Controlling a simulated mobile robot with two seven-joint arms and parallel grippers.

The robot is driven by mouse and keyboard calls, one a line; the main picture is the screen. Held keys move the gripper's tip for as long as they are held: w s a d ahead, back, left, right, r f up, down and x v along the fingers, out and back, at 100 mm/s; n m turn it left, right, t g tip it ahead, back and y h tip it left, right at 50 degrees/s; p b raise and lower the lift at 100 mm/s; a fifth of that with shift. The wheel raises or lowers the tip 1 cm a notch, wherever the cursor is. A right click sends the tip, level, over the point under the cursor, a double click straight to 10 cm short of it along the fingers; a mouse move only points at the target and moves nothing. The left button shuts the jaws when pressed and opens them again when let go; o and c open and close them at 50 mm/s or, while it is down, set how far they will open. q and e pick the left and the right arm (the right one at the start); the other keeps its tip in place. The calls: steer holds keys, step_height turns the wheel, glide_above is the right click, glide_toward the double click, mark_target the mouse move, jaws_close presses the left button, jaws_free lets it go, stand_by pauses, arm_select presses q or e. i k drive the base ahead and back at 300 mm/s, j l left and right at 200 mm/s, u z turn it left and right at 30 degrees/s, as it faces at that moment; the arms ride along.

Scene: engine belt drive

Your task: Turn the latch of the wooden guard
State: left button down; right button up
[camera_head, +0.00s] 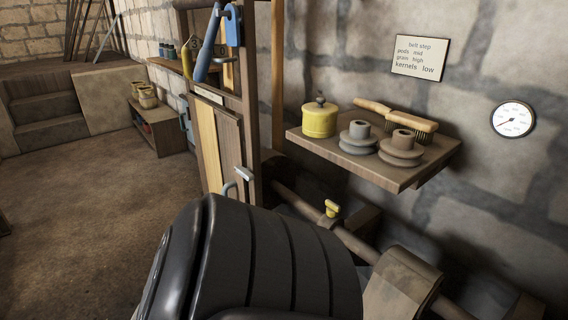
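The wooden guard (229,145) stands upright left of centre, a panel of light and brown boards in a dark frame. Two small grey metal pieces sit at its lower right edge: an upper one (244,173) and a lower one (228,188). They look like the latch, but I cannot tell which piece turns or how it is set. A large black ribbed shape fills the bottom foreground and hides what lies below the guard. Neither of my grippers can be made out in this view.
A sign (419,58) and a dial (513,119) are on the wall. The floor (95,215) at left is clear.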

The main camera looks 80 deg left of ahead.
mark_target(246, 173)
steer(key=u, duration=1.7)
